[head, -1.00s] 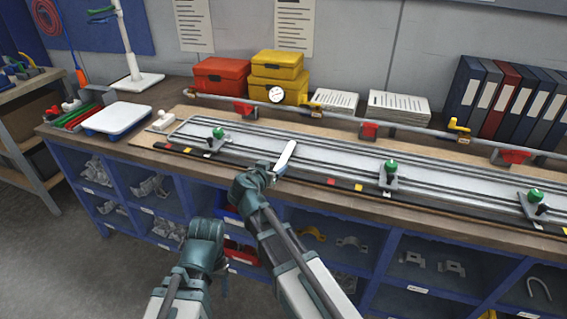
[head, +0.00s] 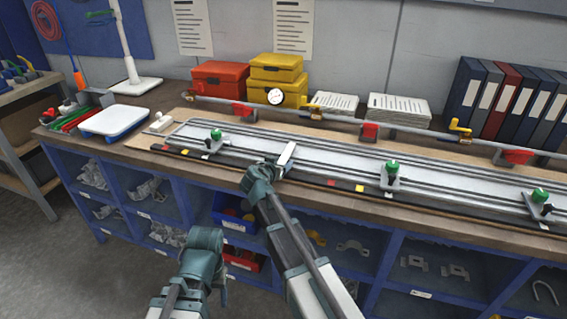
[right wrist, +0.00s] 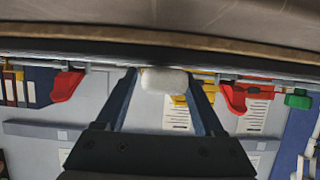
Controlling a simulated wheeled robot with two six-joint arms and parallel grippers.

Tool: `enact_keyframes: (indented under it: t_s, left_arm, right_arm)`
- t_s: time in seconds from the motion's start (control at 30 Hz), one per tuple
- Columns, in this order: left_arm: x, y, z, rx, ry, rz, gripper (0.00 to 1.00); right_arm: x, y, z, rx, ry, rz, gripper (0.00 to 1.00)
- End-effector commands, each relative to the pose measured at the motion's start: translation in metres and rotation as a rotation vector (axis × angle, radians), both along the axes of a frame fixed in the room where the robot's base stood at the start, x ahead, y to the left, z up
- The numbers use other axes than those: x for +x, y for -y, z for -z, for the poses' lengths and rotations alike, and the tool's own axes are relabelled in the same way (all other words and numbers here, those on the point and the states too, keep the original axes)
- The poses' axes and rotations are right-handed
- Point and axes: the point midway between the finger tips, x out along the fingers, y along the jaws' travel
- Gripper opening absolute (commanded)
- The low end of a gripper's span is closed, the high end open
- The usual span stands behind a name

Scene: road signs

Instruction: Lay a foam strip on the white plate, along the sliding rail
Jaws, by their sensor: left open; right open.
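A white foam strip (head: 287,155) shows just ahead of my right gripper (head: 270,170), at the front edge of the long pale plate (head: 330,166) that carries the dark rail lines. In the right wrist view a white block (right wrist: 164,80), likely the strip's end, sits between the tips of the open fingers; I cannot tell if they touch it. Whether the strip rests on the plate is unclear. My left gripper (head: 206,242) is empty and low in front of the bench, its fingers hidden by its body.
Clamps with green knobs (head: 391,168) stand along the plate. A long rod (head: 340,118) with red holders runs behind. A white tray (head: 114,122) with blue edge lies at left. Open blue shelves (head: 185,180) are below the bench edge.

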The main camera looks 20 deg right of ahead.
Motion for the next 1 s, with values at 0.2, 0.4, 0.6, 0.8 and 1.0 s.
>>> enact_keyframes:
  t_s: [0.2,0.4,0.6,0.8,1.0]
  left_arm:
    - [0.0000,0.0000,-0.0008,0.000,0.000,0.000,0.64]
    - [0.0000,0.0000,-0.0008,0.000,0.000,0.000,0.64]
    - [0.0000,0.0000,-0.0008,0.000,0.000,0.000,0.64]
    - [0.0000,0.0000,-0.0010,0.000,0.000,0.000,0.64]
    - [0.0000,0.0000,-0.0084,0.000,0.000,0.000,0.64]
  right_arm:
    - [-0.0009,-0.0004,-0.0008,0.000,0.000,0.000,0.54]
    - [-0.0010,-0.0004,-0.0008,0.000,0.000,0.000,0.18]
    - [-0.0010,-0.0005,-0.0008,0.000,0.000,0.000,0.00]
    - [-0.0010,-0.0006,-0.0009,0.000,0.000,0.000,0.00]
    - [-0.0010,-0.0005,-0.0083,0.000,0.000,0.000,0.00]
